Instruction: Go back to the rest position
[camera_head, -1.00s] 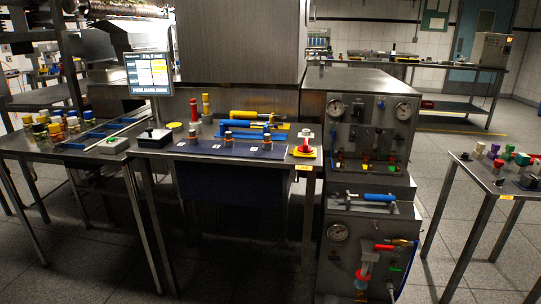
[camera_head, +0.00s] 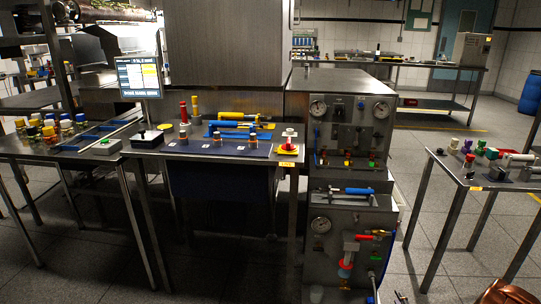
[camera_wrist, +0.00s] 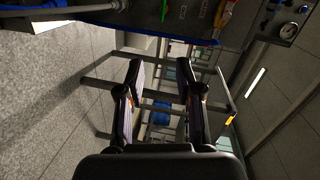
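My gripper (camera_wrist: 160,78) shows in the wrist view with its two dark fingers apart. Nothing is held between them; floor and distant furniture show through the gap. The wrist view is turned on its side. In the head view the gripper is not visible. The task names no object.
A table with a dark blue mat (camera_head: 262,152) stands at centre-left. A metal cabinet with gauges (camera_head: 343,130) stands right of it. A side table (camera_head: 465,178) with small coloured parts is at right. A blue barrel (camera_head: 531,92) stands behind. Floor (camera_head: 430,270) between cabinet and side table looks clear.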

